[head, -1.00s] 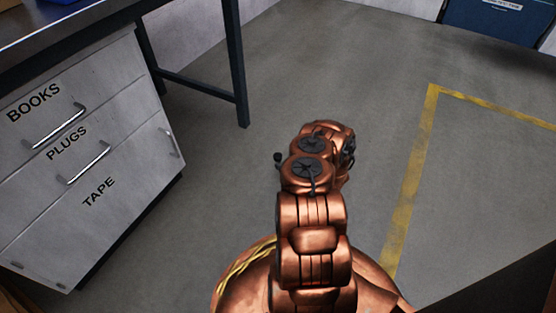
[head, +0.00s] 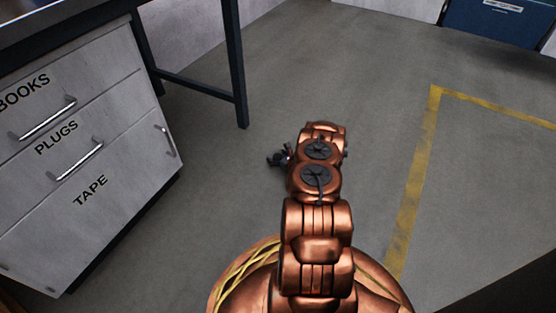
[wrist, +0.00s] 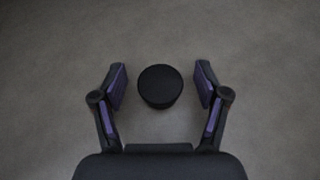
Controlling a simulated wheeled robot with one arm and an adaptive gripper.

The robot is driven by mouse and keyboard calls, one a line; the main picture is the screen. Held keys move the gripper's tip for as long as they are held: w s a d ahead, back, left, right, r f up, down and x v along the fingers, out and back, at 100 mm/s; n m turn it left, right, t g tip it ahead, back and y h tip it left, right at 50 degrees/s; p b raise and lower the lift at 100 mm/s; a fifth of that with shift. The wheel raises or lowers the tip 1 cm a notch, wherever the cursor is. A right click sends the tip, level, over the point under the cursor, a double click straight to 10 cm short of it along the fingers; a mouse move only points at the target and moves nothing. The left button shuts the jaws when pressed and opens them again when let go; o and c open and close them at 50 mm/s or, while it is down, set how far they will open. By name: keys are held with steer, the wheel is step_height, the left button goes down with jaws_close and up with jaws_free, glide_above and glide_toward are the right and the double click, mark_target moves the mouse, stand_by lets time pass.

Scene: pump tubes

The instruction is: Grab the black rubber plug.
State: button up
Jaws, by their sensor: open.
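The black rubber plug (wrist: 160,86) shows in the wrist view as a dark round piece with a flat top, against the grey floor. My gripper (wrist: 160,84) is open, with one finger on each side of the plug. A gap shows between the plug and each finger, so neither appears to touch it. How far the fingertips are above the floor cannot be told. In the head view my gripper (head: 278,160) is a small dark shape left of my copper arm. The plug cannot be made out there.
A grey drawer cabinet (head: 125,165) labelled BOOKS, PLUGS and TAPE stands at the left. A dark table leg (head: 236,70) is behind it. A yellow floor line (head: 415,175) runs at the right. The floor around the arm is mostly clear.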

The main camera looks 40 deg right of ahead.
steer(key=c, duration=1.2)
steer(key=shift+o, duration=0.2)
steer(key=shift+r, duration=0.1)
